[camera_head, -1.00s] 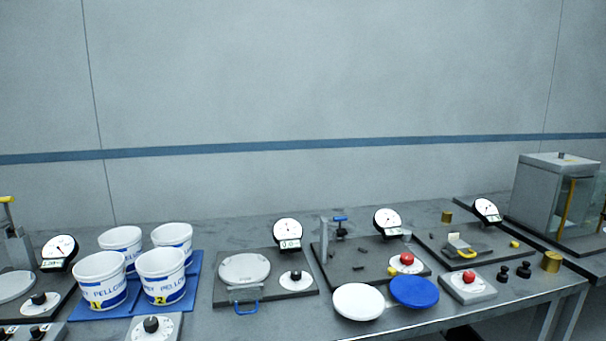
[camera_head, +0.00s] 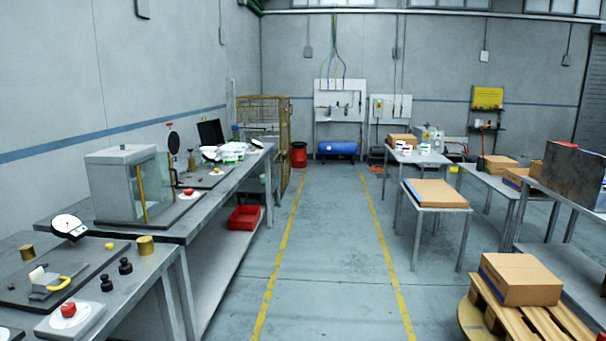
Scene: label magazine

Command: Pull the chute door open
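I cannot make out a chute door for certain in the head view. A grey cabinet (camera_head: 112,190) with a clear side panel stands on the left bench. A yellow upright bar (camera_head: 141,192) runs along that panel, which looks closed, though I cannot tell for sure. Neither of my grippers is in view.
Left benches hold a dial gauge (camera_head: 69,227), a red knob (camera_head: 68,309) and black weights. A red bin (camera_head: 244,217) sits below. A clear aisle (camera_head: 320,260) runs between yellow lines. A pallet (camera_head: 530,320) with a carton (camera_head: 522,278) and tables stand right.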

